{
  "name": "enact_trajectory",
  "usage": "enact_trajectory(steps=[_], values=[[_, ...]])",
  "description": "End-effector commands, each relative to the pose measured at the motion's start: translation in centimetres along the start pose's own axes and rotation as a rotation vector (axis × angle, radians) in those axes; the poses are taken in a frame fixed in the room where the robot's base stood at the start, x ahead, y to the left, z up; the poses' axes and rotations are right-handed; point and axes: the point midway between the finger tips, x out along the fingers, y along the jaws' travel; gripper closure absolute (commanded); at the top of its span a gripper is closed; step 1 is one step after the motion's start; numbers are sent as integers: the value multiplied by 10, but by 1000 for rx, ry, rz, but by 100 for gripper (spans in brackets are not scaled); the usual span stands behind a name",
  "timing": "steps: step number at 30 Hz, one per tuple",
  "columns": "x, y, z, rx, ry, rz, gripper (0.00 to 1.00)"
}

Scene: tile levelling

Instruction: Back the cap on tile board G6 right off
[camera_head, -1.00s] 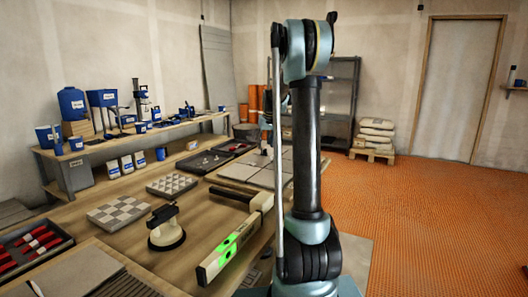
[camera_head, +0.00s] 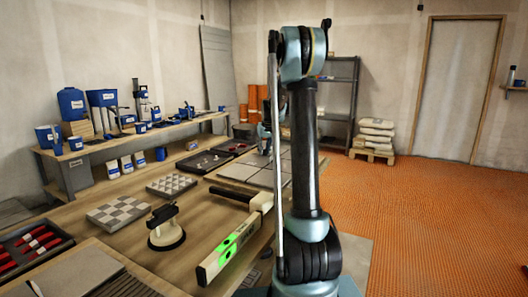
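Grey tile boards (camera_head: 240,171) lie on the far right part of the workbench, partly behind my arm. I cannot read any board label, so I cannot tell which one is G6. Small upright caps seem to stand around there, but they are too small to make out. My gripper (camera_head: 266,151) points down over the boards, largely hidden by my own arm. I cannot tell whether its fingers are open, shut, or touching a cap.
A green-lit spirit level (camera_head: 229,249), a mallet (camera_head: 257,201), a suction lifter (camera_head: 165,232) and a checkered tile sample (camera_head: 118,213) lie on the workbench. A dark tray (camera_head: 205,162) with small parts is left of the boards. Orange floor at right is open.

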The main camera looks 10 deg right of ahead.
Motion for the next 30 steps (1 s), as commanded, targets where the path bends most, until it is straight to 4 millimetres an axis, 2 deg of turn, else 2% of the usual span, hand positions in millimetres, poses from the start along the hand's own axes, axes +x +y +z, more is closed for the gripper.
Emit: enact_trajectory(steps=[13, 22, 23, 25, 30], values=[[0, -1, 0, 122, 0, 52, 98], [0, -1, 0, 129, -1, 55, 98], [0, -1, 0, 129, -1, 55, 70], [0, -2, 0, 129, -1, 55, 54], [0, -2, 0, 128, 0, 54, 54]])
